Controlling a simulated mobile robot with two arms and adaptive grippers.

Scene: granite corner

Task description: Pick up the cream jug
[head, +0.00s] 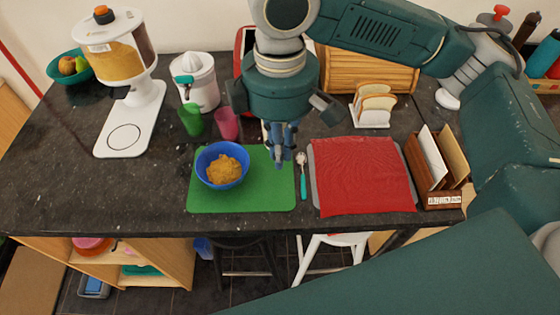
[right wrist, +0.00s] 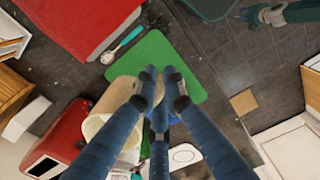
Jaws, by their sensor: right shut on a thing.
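A cream jug (right wrist: 124,92) shows in the right wrist view as a pale round-walled vessel beside my fingers, partly covered by them. My right gripper (right wrist: 158,88) is shut on it. In the head view my right gripper (head: 280,150) points down over the counter, just above the back right part of the green board; the jug is hidden there behind the gripper and arm. My left gripper (right wrist: 250,14) appears at the top right of the right wrist view, over the floor; its jaws are too small to read. It is not in the head view.
A blue bowl (head: 211,150) of orange-brown food sits on the green board (head: 257,200). Green (head: 190,119) and pink (head: 227,124) cups stand behind it. A spoon (head: 302,174) and red cloth (head: 362,175) lie to the right. A toast rack (head: 371,122) is behind. The counter's front left is clear.

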